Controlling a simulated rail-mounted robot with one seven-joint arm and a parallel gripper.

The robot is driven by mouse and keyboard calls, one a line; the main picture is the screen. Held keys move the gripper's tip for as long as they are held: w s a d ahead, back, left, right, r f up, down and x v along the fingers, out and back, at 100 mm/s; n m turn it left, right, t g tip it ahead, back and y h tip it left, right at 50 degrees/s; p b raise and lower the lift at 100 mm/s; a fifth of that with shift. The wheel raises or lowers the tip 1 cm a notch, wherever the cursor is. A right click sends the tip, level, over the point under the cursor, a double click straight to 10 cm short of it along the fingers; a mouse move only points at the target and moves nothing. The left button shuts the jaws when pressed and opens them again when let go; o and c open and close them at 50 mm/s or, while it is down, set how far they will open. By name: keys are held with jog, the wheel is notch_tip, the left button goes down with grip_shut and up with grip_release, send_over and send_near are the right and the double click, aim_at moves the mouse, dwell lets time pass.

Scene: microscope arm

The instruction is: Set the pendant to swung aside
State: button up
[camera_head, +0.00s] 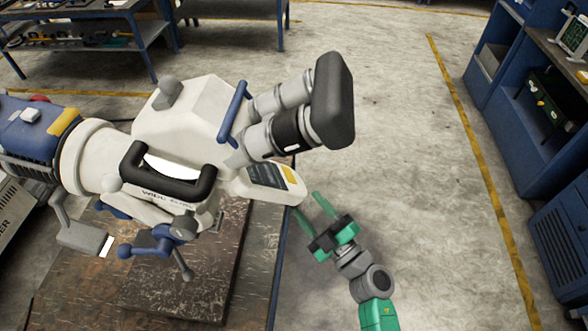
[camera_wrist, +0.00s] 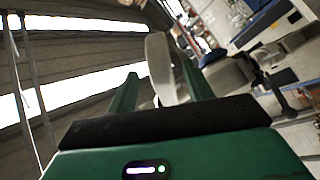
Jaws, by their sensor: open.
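The pendant (camera_head: 268,184) is a cream, rounded control panel with a dark display and a yellow patch. In the head view it sticks out from the microscope arm's body, below the eyepieces. My gripper (camera_head: 310,204) is open, with its green fingers pointing up and left toward the pendant's right end. In the wrist view a pale rounded shape (camera_wrist: 158,68), probably the pendant, shows between and beyond the two green fingers. No contact is clear. The microscope arm (camera_head: 185,120) is a bulky cream body with a black handle and blue grips.
Dark binocular eyepieces (camera_head: 333,100) overhang just above the pendant. The microscope stands over a worn table (camera_head: 250,262) with a blue edge. Open floor (camera_head: 420,180) lies to the right, bounded by a yellow line and blue cabinets (camera_head: 562,250).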

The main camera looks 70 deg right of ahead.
aim_at(292, 185)
jog(key=x, duration=0.7)
jog(key=shift+w+r, duration=0.15)
jog(key=shift+c, duration=0.4)
grip_shut()
